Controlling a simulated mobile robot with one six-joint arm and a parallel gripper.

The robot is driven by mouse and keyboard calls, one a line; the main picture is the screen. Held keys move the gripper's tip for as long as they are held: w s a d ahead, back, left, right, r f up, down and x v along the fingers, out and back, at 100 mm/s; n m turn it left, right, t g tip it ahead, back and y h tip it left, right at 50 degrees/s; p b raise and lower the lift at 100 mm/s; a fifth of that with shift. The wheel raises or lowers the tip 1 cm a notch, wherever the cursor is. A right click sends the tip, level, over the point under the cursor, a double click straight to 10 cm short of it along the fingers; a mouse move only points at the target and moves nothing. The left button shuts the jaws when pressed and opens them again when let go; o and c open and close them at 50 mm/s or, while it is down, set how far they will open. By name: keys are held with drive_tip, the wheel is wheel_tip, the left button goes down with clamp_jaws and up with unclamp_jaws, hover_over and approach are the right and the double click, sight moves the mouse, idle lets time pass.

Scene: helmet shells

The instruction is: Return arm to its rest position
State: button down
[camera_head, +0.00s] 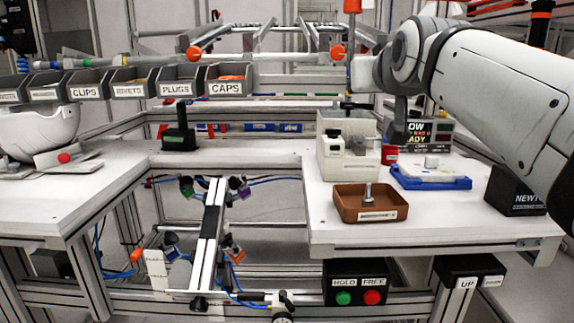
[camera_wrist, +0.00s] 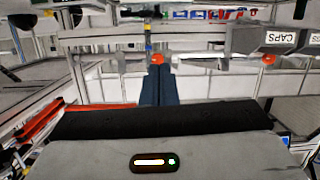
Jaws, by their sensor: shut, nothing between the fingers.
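My arm (camera_head: 495,90) reaches in from the right edge of the head view, raised above the right-hand worktop. In the wrist view my gripper (camera_wrist: 158,72) shows as two dark fingers pressed together, with nothing between them. They point out over the work area, clear of any surface I can make out. In the head view the fingers are hard to make out against the dark parts at the arm's end.
Below the arm are a brown tray (camera_head: 347,212) with a small metal part, a blue tray (camera_head: 402,182), a cream box (camera_head: 334,168) and a black box (camera_head: 508,203). Labelled bins (camera_head: 176,82) stand at the back left. A white helmet shell (camera_head: 38,130) sits far left.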

drive_tip(key=s+f+g+p, duration=0.6)
drive_tip(key=s+f+p, duration=0.2)
drive_tip(key=s+p, duration=0.2)
drive_tip(key=s+f+m+g+p, duration=0.1)
drive_tip(key=s+f+g+p, duration=0.5)
drive_tip(key=s+p, duration=0.5)
wheel_tip(320, 180, down, 2)
drive_tip(key=p, duration=0.4)
drive_tip(key=shift+s+d+g, duration=0.2)
drive_tip(key=shift+d+g, duration=0.05)
drive_tip(key=shift+g, duration=0.15)
